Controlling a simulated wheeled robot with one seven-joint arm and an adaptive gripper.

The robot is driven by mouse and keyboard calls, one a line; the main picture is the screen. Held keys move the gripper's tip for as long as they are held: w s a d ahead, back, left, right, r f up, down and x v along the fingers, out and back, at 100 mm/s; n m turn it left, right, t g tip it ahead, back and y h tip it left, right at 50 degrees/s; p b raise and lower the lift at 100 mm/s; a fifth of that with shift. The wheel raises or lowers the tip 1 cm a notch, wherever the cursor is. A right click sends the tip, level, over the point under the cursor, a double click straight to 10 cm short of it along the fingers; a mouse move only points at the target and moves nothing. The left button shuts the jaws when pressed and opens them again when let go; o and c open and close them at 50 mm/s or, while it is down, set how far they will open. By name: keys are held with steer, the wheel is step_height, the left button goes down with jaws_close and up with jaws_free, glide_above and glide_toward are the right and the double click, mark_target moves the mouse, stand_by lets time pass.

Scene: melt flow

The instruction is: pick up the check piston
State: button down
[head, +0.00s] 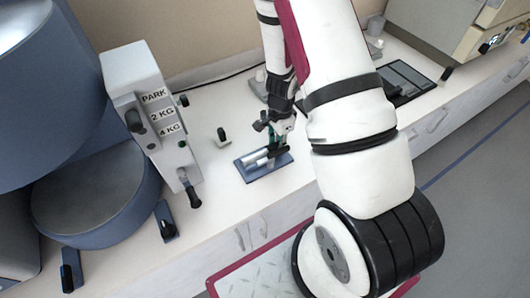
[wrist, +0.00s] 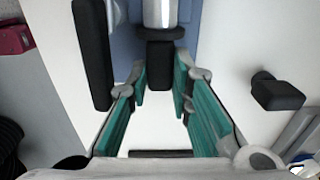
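The check piston, a silver cylinder (wrist: 159,12) with a black handle (wrist: 160,66), lies in a blue holder (wrist: 127,40). In the head view the silver cylinder (head: 256,161) shows on the blue holder (head: 262,174), which rests on the white counter. My gripper (wrist: 161,75) has its teal-padded fingers apart, one on each side of the black handle. A gap seems to show between handle and fingers, so contact cannot be told. In the head view my gripper (head: 272,132) is over the holder, and my arm hides part of that area.
A long black bar (wrist: 93,55) lies left of the handle in the wrist view, and a black knobbed piece (wrist: 276,92) is to the right. In the head view a grey unit marked PARK, 2 KG and 4 KG (head: 150,110) stands left. A small black-topped piece (head: 222,136) stands behind the holder.

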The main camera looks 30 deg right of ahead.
steer(key=shift+r, duration=0.1)
step_height(320, 180, up, 10)
steer(key=b, duration=0.1)
stand_by(0.6)
